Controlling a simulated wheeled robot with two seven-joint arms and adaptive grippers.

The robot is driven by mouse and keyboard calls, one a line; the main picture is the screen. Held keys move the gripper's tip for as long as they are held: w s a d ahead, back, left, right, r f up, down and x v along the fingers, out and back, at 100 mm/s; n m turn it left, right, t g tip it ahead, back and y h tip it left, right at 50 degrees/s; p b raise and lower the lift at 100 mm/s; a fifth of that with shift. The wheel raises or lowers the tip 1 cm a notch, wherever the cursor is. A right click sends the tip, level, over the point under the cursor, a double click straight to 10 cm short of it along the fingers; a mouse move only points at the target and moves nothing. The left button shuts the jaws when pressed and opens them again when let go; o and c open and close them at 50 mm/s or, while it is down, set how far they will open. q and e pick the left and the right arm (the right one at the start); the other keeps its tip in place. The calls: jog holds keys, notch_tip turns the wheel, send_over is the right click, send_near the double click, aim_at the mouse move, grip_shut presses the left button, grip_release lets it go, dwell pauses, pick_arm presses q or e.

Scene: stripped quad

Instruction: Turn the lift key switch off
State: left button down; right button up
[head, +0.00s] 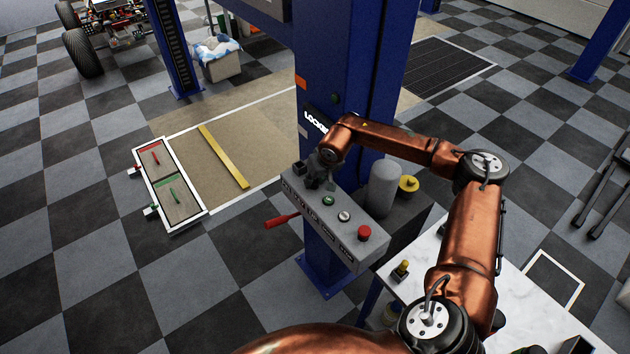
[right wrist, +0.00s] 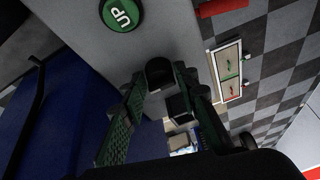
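A grey control box (head: 335,222) is fixed to the blue lift column. It carries a green button (head: 328,201), a pale button (head: 344,216) and a red mushroom button (head: 364,233). My right gripper (head: 316,182) is at the box's far left end, over the key switch area, and largely hides it. In the right wrist view, my right gripper's green-padded fingers (right wrist: 159,76) are apart. A dark round knob (right wrist: 160,70), seemingly the key switch, sits between their tips; contact cannot be told. The green UP button (right wrist: 121,14) is beside them. My left gripper is out of view.
A small black block (head: 298,168) stands at the box's left end, close to my gripper. A red lever (head: 281,221) sticks out left below the box. A grey cylinder (head: 383,188) stands behind it. A white table (head: 520,300) is at the lower right.

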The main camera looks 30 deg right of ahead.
jog(key=shift+o, duration=1.4)
jog(key=v, duration=1.2)
jog(key=shift+w, duration=0.1)
